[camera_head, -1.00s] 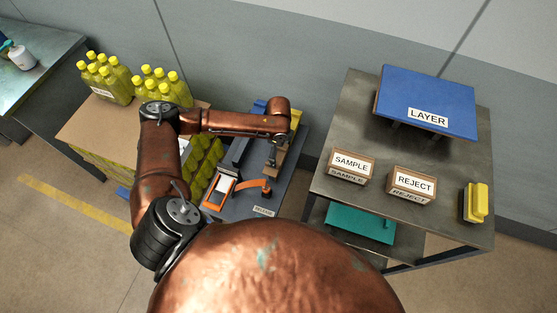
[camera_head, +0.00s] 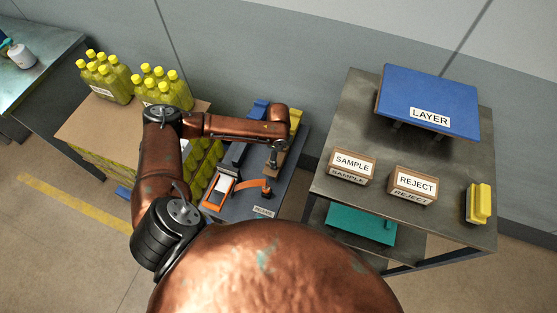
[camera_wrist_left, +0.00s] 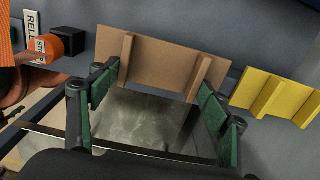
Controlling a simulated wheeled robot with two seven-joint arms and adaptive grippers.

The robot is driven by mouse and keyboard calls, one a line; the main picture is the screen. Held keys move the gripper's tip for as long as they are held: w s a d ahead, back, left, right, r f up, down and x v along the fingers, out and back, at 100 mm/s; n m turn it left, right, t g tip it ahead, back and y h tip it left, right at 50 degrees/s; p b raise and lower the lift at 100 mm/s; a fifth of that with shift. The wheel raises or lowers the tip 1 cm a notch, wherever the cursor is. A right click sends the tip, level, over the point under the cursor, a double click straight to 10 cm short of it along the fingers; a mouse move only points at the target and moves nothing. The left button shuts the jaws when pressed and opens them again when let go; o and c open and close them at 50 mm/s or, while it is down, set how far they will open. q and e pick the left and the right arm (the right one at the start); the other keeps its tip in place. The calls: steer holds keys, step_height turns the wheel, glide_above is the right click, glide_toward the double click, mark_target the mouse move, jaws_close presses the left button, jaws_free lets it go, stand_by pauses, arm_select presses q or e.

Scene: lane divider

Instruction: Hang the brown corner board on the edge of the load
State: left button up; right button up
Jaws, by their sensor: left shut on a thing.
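The brown corner board (camera_wrist_left: 165,66) is a flat brown piece with two ribs, in the left wrist view. My left gripper (camera_wrist_left: 158,95) is shut on it, with a green-padded finger at either side of its ribs. In the head view my left gripper (camera_head: 271,162) is over the dark blue-grey surface, right of the load, and the board is mostly hidden by the wrist. The load (camera_head: 113,127) has a brown sheet on top, bearing two groups of yellow-capped bottles, with more yellow bottles below. My right gripper is not in view.
A yellow corner board (camera_wrist_left: 275,96) lies just right of the brown one. An orange-handled tool (camera_head: 220,190) lies on the dark surface (camera_head: 240,208). At the right, a metal table (camera_head: 340,125) bears a blue LAYER board (camera_head: 430,92), and SAMPLE (camera_head: 351,163) and REJECT (camera_head: 413,184) boxes.

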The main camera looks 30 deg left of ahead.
arm_select(q)
steer(key=shift+c, duration=1.2)
steer(key=shift+r, duration=0.1)
steer(key=shift+r, duration=0.65)
steer(key=s+r+p, duration=0.1)
steer(key=r, duration=0.1)
steer(key=s+d+r, duration=0.1)
steer(key=r, duration=0.1)
steer(key=s+d+r+p, duration=0.1)
steer(key=r, duration=0.2)
steer(key=shift+s+d+p, duration=0.2)
steer(key=shift+s+p, duration=0.1)
steer(key=shift+s, duration=0.05)
steer(key=s+d+r+p, duration=0.1)
steer(key=s+d+r, duration=0.3)
steer(key=s, duration=0.4)
steer(key=shift+d+r, duration=0.25)
steer(key=shift+d, duration=0.35)
